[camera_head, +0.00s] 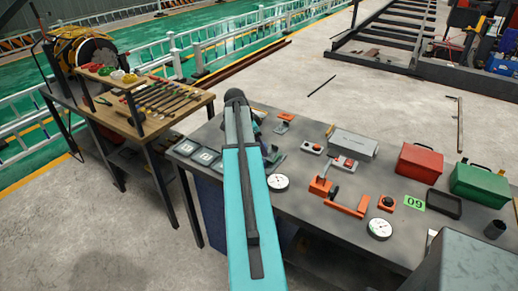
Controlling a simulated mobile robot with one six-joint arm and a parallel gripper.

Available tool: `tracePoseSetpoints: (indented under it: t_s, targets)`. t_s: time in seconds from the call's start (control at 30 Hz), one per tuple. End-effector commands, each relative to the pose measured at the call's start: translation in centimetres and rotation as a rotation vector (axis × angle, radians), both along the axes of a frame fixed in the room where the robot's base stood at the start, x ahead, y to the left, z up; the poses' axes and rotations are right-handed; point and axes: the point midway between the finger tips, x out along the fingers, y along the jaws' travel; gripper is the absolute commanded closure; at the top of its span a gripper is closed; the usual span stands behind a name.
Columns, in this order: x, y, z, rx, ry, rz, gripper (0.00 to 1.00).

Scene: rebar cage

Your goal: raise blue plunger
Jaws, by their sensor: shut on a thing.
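My teal arm crosses the middle of the head view and hides part of the workbench (330,160). Dark parts that look like my gripper (273,155) show just right of the arm, low over the bench. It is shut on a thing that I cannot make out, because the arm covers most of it. I cannot pick out a blue plunger in this view.
Right of my arm lie dial gauges (379,228), an orange clamp-like fixture (345,207), a grey box (353,144), a red case (420,162) and a green case (480,185). A wooden tool table (150,122) stands at the left. Bare floor lies behind the bench.

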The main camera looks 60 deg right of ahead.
Motion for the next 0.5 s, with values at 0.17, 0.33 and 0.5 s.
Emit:
tracePoseSetpoints:
  t_s: [0.17, 0.33, 0.5]
  targets:
    - [0.14, -0.18, 0.53, -0.009, -0.003, 0.002, 0.39]
    - [0.12, -0.14, 0.40, -0.007, -0.002, 0.001, 0.39]
    - [0.14, -0.10, 0.41, -0.006, -0.003, 0.001, 0.39]
